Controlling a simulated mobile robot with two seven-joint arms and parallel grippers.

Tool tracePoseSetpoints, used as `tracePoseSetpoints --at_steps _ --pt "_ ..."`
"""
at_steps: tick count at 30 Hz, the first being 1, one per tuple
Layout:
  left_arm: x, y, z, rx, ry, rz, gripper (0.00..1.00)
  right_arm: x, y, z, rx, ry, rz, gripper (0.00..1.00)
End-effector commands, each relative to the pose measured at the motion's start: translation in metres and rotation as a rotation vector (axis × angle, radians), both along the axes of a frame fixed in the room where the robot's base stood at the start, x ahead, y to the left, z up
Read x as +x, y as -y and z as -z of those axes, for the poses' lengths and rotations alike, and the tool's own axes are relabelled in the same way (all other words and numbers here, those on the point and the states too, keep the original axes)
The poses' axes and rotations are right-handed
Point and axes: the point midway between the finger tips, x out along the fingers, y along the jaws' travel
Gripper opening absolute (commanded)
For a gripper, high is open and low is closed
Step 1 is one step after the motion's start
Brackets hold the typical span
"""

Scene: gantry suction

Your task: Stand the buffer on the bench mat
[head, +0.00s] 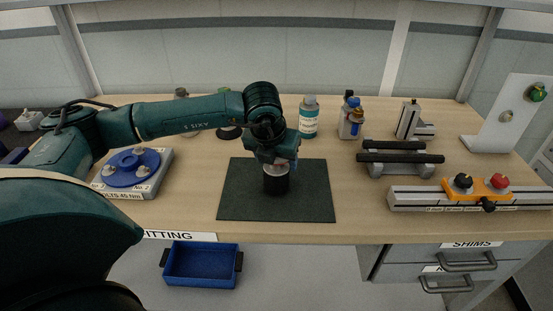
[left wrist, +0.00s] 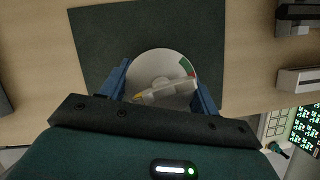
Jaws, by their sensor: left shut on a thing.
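The buffer (head: 276,184) is a short dark cylinder with a pale round top, upright over the middle of the dark bench mat (head: 240,200). My left gripper (head: 278,165) comes down on it from above and is shut around its upper part. In the left wrist view the buffer's pale, round top (left wrist: 150,65) sits between the two blue fingers, with the mat (left wrist: 95,40) behind it. I cannot tell whether its base touches the mat or is slightly above. My right gripper is not in view.
A bottle with a teal label (head: 308,118) and a blue-capped bottle (head: 351,120) stand behind the mat. A rail with orange clamp (head: 420,198) and black bars (head: 400,158) lie right. A blue-disc fixture (head: 130,168) is left. A blue bin (head: 202,265) is below the front edge.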

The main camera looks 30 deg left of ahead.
Motion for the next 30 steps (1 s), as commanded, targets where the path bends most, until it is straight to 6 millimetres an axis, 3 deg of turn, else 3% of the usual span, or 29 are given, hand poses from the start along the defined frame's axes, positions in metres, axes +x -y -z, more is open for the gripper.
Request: tracePoseSetpoints --at_steps 12,13,21,30 --pt "0.001 0.0 0.008 -0.002 0.005 0.0 0.2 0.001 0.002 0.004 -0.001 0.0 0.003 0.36" --pt "0.0 0.0 0.01 -0.002 0.0 0.001 0.62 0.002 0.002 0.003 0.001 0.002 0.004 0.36" --pt "0.0 0.0 0.008 -0.002 0.0 0.001 0.83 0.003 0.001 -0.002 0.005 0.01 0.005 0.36" --pt "0.0 0.0 0.004 -0.001 0.001 0.0 0.83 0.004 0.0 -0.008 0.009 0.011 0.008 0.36"
